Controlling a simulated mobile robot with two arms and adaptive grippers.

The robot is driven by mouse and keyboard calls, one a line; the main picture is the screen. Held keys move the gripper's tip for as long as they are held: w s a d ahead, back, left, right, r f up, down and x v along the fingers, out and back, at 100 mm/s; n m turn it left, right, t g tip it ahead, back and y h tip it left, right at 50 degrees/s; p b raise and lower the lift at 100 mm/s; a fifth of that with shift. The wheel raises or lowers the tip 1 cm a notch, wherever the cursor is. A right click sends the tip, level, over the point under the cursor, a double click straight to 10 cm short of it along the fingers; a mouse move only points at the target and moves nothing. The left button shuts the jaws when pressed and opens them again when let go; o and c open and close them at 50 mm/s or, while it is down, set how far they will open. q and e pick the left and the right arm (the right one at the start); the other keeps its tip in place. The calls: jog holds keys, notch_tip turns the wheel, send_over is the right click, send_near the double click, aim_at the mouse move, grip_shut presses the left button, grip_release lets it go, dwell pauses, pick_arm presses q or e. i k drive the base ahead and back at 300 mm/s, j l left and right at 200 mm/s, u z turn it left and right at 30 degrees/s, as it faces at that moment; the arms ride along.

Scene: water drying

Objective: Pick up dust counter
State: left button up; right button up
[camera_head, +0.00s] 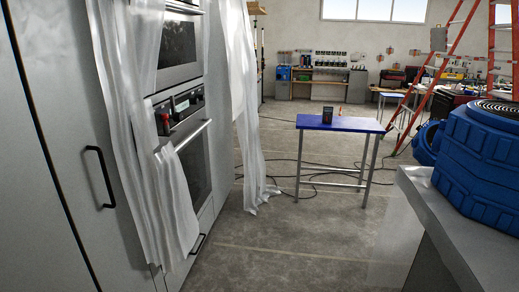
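A small dark upright device (327,115), which looks like the dust counter, stands on the blue-topped table (358,125) in the middle of the floor. It is small in the picture, so its details are hard to make out. It stands near the middle of the table's left half, well ahead of me. Neither of my grippers shows in the head view.
Grey cabinets (55,130) and ovens (182,130), partly draped in plastic sheeting (150,120), line the left. A grey counter (440,215) bearing a blue machine (480,155) stands at right. Cables (285,185) cross the floor by the table. A red ladder (440,70) stands behind.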

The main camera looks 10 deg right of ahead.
aim_at(328, 110)
jog(key=i+l+z, duration=0.15)
jog(key=i+z, duration=0.15)
jog(key=i, duration=0.8)
jog(key=i+z, duration=0.35)
jog(key=i, duration=0.7)
jog(key=j, duration=0.05)
